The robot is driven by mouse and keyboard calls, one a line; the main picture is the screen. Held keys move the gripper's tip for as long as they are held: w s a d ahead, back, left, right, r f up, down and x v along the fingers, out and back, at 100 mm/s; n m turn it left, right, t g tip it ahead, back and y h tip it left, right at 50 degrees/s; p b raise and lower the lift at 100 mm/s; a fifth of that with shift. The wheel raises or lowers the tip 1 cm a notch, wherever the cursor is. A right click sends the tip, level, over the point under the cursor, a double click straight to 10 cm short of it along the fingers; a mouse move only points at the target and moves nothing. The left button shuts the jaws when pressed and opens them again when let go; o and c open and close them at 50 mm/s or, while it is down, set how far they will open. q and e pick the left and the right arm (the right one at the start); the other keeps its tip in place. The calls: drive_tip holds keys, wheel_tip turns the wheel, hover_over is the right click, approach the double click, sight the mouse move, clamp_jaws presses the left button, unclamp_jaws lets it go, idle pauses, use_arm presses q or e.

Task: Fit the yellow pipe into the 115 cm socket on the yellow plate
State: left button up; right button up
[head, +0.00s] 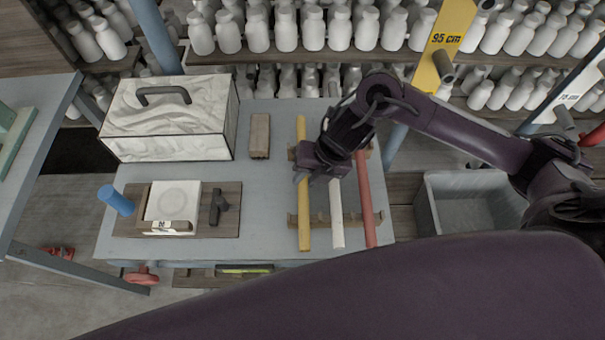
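The yellow pipe (304,222) lies on a wooden rack on the grey table, leftmost of three pipes. My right gripper (301,176) is over the middle of the yellow pipe and hides part of it. I cannot tell whether its fingers are closed on the pipe or only around it. The yellow plate (452,22) stands behind the table at the upper right. Its visible label reads "95 cm", and a grey socket (443,66) sticks out below that label. No 115 cm mark shows. My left gripper is not in view.
A white pipe (337,222) and a red pipe (366,205) lie close right of the yellow one. A white box (180,105), wooden block (260,136) and board (225,222) stand left. A grey bin (425,210) is right. Shelves of bottles are behind.

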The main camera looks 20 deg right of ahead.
clamp_jaws()
drive_tip(key=shift+r, duration=0.1)
drive_tip(key=shift+w+r, duration=0.1)
drive_tip(key=shift+r, duration=0.5)
wheel_tip(320, 180, up, 19)
drive_tip(key=p, duration=0.3)
drive_tip(key=shift+f+p, duration=0.15)
drive_tip(key=shift+p, duration=0.15)
